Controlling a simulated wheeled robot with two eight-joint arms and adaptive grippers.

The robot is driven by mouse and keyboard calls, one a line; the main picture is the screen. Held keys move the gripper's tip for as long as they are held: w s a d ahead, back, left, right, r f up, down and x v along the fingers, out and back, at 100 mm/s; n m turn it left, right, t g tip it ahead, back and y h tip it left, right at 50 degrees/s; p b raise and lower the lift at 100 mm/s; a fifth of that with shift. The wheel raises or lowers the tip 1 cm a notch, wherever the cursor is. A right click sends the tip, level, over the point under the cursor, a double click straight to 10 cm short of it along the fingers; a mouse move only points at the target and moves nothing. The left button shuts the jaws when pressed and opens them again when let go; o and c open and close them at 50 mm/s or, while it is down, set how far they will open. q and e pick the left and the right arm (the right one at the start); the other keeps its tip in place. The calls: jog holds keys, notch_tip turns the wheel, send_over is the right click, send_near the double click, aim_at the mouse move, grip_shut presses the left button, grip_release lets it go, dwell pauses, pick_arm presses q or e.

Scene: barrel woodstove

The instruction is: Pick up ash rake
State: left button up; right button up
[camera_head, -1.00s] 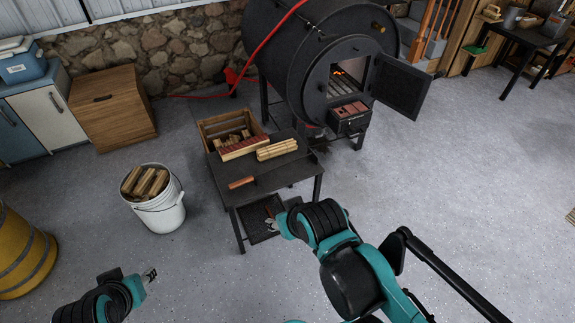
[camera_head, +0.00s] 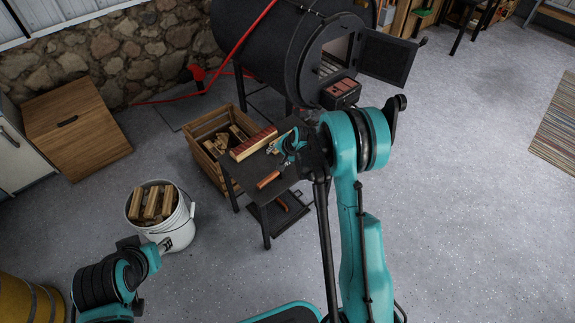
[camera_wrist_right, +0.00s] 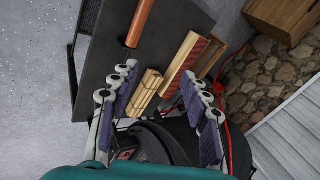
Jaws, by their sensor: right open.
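A tool with an orange-brown wooden handle (camera_head: 268,180) lies on the dark table (camera_head: 243,183), near its front edge. It may be the ash rake; its dark end blends into the tabletop. Its handle also shows at the top of the right wrist view (camera_wrist_right: 140,22). Another orange-brown handle (camera_head: 282,204) shows low beneath the tabletop. My right gripper (camera_head: 280,148) is above the table, open and empty, with its fingers (camera_wrist_right: 158,72) spread around the view of a stick bundle (camera_wrist_right: 146,93). My left gripper (camera_head: 166,244) is low by the white bucket; its jaws are too small to read.
A wooden crate (camera_head: 205,150) stands behind left. The black barrel stove (camera_head: 265,50) with its door (camera_head: 388,58) open is behind the table. A white bucket (camera_head: 178,232) of firewood stands left.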

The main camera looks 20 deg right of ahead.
jog(key=m, duration=0.2)
send_near(275, 174)
jog(key=d+x, duration=0.1)
jog(key=x, duration=0.2)
jog(key=f, duration=0.1)
jog(key=w+a+f, duration=0.1)
jog(key=shift+w+a+f+y+b, duration=0.1)
jog(key=shift+f+y+b, duration=0.2)
jog(key=shift+f, duration=0.05)
jog(key=b+x, duration=0.3)
jog(key=x, duration=0.2)
jog(key=shift+w+f, duration=0.2)
jog(key=shift+f, duration=0.05)
jog(key=shift+r, duration=0.15)
grip_shut()
